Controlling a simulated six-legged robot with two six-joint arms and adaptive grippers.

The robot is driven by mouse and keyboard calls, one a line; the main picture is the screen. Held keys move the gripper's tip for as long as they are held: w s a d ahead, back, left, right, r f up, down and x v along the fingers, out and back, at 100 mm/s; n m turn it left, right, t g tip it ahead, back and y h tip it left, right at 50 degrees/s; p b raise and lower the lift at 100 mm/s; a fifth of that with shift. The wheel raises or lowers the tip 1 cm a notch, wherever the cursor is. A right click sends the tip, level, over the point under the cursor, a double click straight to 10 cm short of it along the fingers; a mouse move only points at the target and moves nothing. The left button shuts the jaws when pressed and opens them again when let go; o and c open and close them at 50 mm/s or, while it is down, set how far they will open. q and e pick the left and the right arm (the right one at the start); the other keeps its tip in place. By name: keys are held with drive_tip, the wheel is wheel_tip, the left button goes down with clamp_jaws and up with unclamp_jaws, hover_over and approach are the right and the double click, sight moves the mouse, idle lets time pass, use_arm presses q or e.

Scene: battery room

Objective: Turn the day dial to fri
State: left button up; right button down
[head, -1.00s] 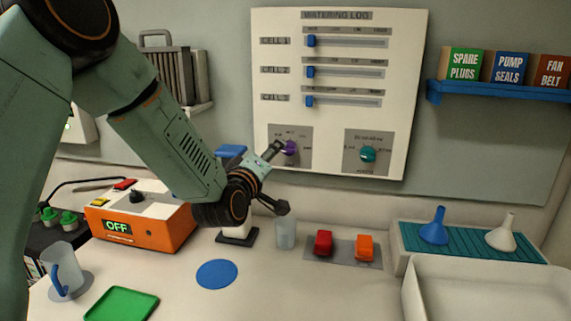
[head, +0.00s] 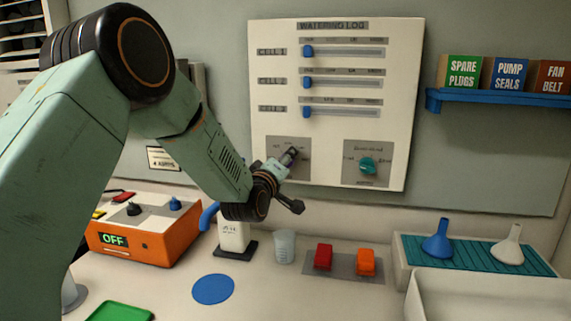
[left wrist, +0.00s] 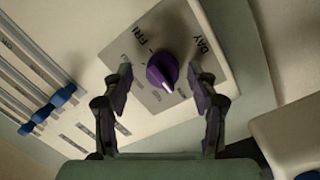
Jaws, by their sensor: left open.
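The day dial is a purple knob (left wrist: 160,68) with a white mark, on a grey plate (left wrist: 182,30) lettered DAY and FRI in the left wrist view. The white mark points toward the bottom of that view, away from the FRI label (left wrist: 145,38) above the knob. My left gripper (head: 291,180) is open in front of the dial's plate. In the left wrist view its fingers (left wrist: 165,80) stand apart on either side of the knob, with no clear contact. In the head view my gripper hides the knob. My right gripper is not in view.
The white panel (head: 400,60) has several blue-knobbed sliders above the dial and a teal dial (head: 368,166) to its right.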

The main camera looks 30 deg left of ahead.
use_arm(q)
drive_tip(key=shift+s+a, duration=0.1)
drive_tip(key=shift+a, duration=0.35)
drive_tip(key=shift+w+d+f, duration=0.2)
drive_tip(key=shift+w+d, duration=0.15)
drive_tip(key=shift+w, duration=0.1)
drive_tip(key=shift+c, duration=1.3)
drive_tip(key=shift+d, duration=0.1)
drive_tip(key=shift+c, duration=0.9)
drive_tip(key=shift+s+a+r, duration=0.2)
drive_tip(key=shift+s+a, duration=0.05)
drive_tip(key=shift+s, duration=0.15)
drive_tip(key=shift+c, duration=1.3)
drive_tip(key=shift+a, duration=0.1)
drive_tip(key=shift+c, duration=0.9)
drive_tip(key=c, duration=0.3)
